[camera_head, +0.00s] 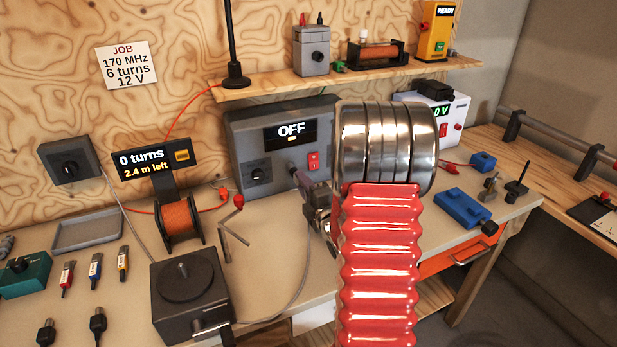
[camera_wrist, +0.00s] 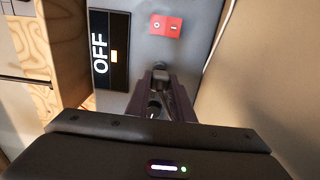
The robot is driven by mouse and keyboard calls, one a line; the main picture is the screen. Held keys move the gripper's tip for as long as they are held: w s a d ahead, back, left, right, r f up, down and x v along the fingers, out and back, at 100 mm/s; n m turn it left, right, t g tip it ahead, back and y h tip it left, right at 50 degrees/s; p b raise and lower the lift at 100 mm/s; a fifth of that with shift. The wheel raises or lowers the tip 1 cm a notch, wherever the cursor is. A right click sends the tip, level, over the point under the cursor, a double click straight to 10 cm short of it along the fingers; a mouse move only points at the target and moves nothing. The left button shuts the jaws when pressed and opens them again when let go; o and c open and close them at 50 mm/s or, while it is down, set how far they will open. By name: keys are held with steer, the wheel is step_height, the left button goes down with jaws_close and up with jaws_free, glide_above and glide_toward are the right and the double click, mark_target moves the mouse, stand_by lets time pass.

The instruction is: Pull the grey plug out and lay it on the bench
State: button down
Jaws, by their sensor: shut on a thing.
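The grey unit (camera_head: 240,130) with the OFF display stands against the back wall of the bench (camera_head: 275,235). My gripper (camera_head: 298,178) is at the lower front of this unit, between its knob and its red switch. In the wrist view my gripper (camera_wrist: 160,72) is shut, its fingertips close to the unit's front panel (camera_wrist: 135,52). The grey plug (camera_wrist: 160,78) is between the fingertips and mostly hidden by them. I cannot tell whether it is still seated in the panel. A grey cable (camera_head: 306,255) runs down from near my gripper and along the bench.
My arm hides part of the bench on the right. A black box with a turntable (camera_head: 188,285), a wire spool (camera_head: 180,220) and a bent metal crank (camera_head: 234,242) stand to the left. A blue block (camera_head: 462,208) lies to the right. Bare bench shows below the grey unit.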

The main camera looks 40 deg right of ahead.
steer(key=shift+v, duration=0.9)
steer(key=shift+s+a, duration=0.15)
steer(key=shift+s, duration=0.2)
steer(key=shift+s+a, duration=0.1)
steer(key=shift+s, duration=0.25)
steer(key=shift+s+a, duration=0.1)
steer(key=shift+s, duration=0.2)
steer(key=shift+s+a, duration=0.15)
steer(key=shift+s, duration=0.35)
steer(key=shift+a, duration=0.1)
